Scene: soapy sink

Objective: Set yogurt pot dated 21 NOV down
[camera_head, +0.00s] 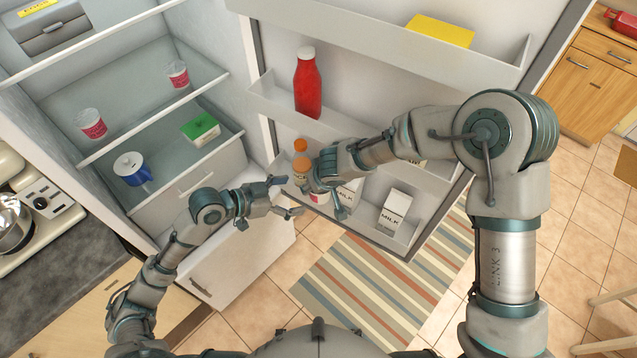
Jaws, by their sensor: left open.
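Two pink-and-white yogurt pots stand upright on the fridge shelves: one pot (92,123) at the left and another pot (178,75) further back. My left gripper (290,196) is open and empty, in front of the door bin, away from both shelf pots.
A blue mug (131,169) and a green-topped tub (200,128) occupy the lower shelf. Bare shelf surrounds them.

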